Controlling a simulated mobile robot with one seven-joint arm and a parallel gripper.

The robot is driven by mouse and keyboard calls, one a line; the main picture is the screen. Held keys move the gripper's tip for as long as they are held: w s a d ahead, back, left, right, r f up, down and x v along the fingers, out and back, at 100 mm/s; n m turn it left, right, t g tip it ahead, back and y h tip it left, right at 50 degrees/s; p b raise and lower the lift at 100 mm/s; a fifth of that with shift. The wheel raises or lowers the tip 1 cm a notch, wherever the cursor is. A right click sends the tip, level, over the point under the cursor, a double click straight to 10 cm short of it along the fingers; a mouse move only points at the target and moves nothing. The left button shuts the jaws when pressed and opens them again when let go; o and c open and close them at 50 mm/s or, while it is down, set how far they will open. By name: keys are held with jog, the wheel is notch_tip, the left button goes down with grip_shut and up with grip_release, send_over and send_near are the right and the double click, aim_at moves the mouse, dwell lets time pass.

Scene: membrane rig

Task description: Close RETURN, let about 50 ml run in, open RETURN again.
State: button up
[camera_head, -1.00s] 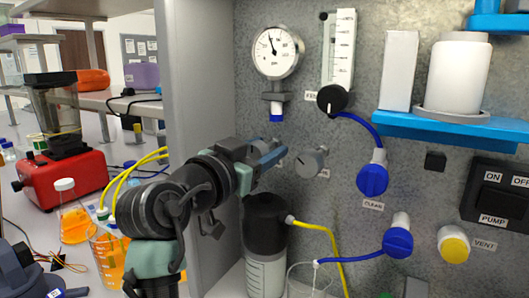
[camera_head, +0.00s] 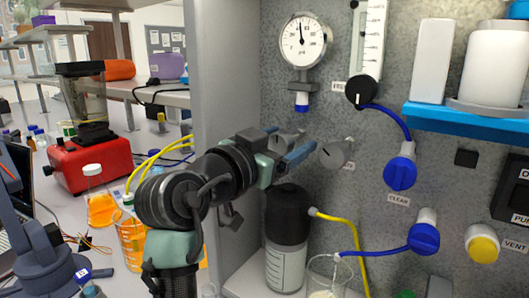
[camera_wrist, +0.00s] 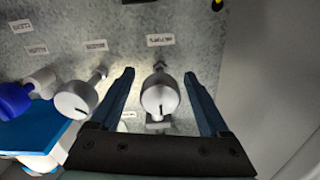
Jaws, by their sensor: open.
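My gripper (camera_head: 298,148) is open in front of the panel at the left. In the wrist view its fingers (camera_wrist: 160,88) stand either side of a grey knob (camera_wrist: 160,98); whether they touch it is unclear. This knob shows partly behind my gripper in the head view (camera_head: 287,139). A second grey knob (camera_head: 337,153) sits just right of it and also shows in the wrist view (camera_wrist: 76,100). The label below the second knob is partly hidden and may read RETURN; the label by the first is too small to read. A clear beaker (camera_head: 328,268) stands below; its level is unreadable.
A black-capped bottle (camera_head: 286,240) with a yellow tube stands beside the beaker. Blue valves (camera_head: 400,173) (camera_head: 424,238), a yellow VENT valve (camera_head: 482,244) and a blue shelf (camera_head: 468,124) are to the right. A gauge (camera_head: 305,42) hangs above. A side wall (camera_head: 228,80) bounds the left.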

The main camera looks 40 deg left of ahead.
jog(key=s+b, duration=0.1)
jog(key=s, duration=1.1)
jog(key=shift+d, duration=0.3)
dwell(6.5)
